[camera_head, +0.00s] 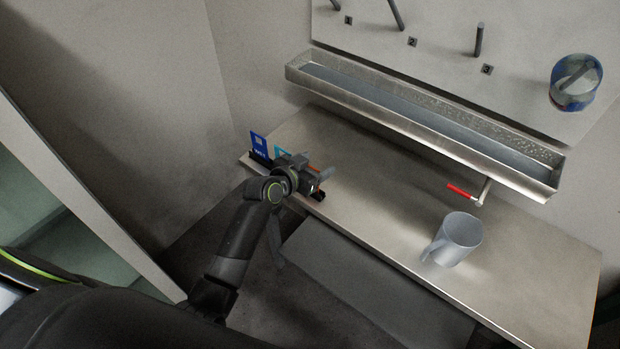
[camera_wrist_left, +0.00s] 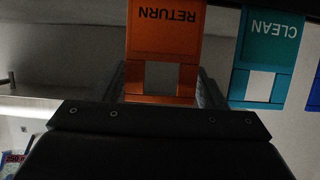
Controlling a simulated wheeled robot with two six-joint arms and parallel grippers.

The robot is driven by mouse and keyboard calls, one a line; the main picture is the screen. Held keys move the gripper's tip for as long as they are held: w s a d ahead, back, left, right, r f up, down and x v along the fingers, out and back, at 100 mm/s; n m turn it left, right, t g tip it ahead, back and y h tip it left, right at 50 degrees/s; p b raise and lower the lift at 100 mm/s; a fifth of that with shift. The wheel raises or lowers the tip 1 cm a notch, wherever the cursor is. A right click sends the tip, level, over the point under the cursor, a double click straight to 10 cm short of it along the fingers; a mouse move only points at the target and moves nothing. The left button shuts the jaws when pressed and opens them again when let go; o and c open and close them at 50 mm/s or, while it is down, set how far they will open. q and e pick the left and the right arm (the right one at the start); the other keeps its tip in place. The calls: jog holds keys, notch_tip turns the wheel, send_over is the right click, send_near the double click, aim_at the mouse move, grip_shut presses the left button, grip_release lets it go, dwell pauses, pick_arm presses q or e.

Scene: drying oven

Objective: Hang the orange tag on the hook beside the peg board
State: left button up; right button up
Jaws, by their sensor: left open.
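The orange tag (camera_wrist_left: 165,35), marked RETURN upside down, fills the upper middle of the left wrist view. In the head view only slivers of orange show behind my left gripper (camera_head: 318,178). My left gripper is open at the tag rack (camera_head: 319,196) on the steel bench; its fingers appear to lie either side of the tag's lower part, and I cannot tell if they touch it. The peg board (camera_head: 440,50) is on the back wall with numbered pegs. I cannot make out a separate hook beside it. My right gripper is not in view.
A teal CLEAN tag (camera_wrist_left: 267,50) and a blue tag (camera_head: 259,145) stand close beside the orange one. A metal trough (camera_head: 420,115) juts out above the bench, with a red-handled tap (camera_head: 462,190) below. A blue-tinted vessel (camera_head: 576,82) hangs on the board.

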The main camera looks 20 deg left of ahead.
pick_arm(q)
jog(key=shift+c, duration=0.4)
jog(key=c, duration=0.6)
notch_tip(320, 180, up, 10)
jog(key=shift+b, duration=0.45)
jog(key=shift+c, duration=0.2)
